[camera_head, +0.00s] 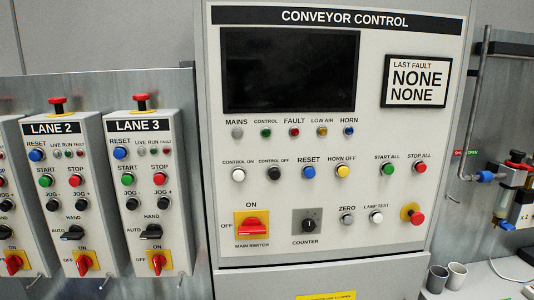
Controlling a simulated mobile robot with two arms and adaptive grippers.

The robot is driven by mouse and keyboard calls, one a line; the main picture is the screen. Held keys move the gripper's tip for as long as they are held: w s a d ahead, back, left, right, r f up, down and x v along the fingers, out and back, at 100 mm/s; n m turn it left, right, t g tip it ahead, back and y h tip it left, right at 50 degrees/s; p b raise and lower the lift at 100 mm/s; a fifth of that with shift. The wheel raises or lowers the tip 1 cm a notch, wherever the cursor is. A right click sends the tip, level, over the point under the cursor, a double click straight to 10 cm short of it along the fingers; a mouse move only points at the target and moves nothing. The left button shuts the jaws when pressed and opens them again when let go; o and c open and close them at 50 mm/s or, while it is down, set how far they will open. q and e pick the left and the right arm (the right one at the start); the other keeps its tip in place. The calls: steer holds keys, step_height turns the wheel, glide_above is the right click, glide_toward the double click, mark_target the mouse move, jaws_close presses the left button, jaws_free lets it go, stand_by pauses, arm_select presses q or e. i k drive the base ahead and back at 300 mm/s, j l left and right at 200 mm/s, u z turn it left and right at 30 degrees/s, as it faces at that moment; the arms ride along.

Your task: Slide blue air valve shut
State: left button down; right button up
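A small blue fitting (486,177), which looks like the air valve, sits on the pipework at the right side of the head view. A small label, red on the left and green on the right (466,153), is on the wall just above and left of it. The green part seems to read OPEN. The blue part is too small for me to tell whether it is slid to open or shut. Neither of my grippers is in view.
The large CONVEYOR CONTROL cabinet (381,270) fills the middle. LANE 2 (88,213) and LANE 3 (131,208) boxes stand left. An air unit with a clear bowl (501,205) is right of the blue fitting. Two cups (437,279) stand below on a pale surface.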

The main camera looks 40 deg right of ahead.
mark_target(486, 176)
steer(key=z, duration=2.6)
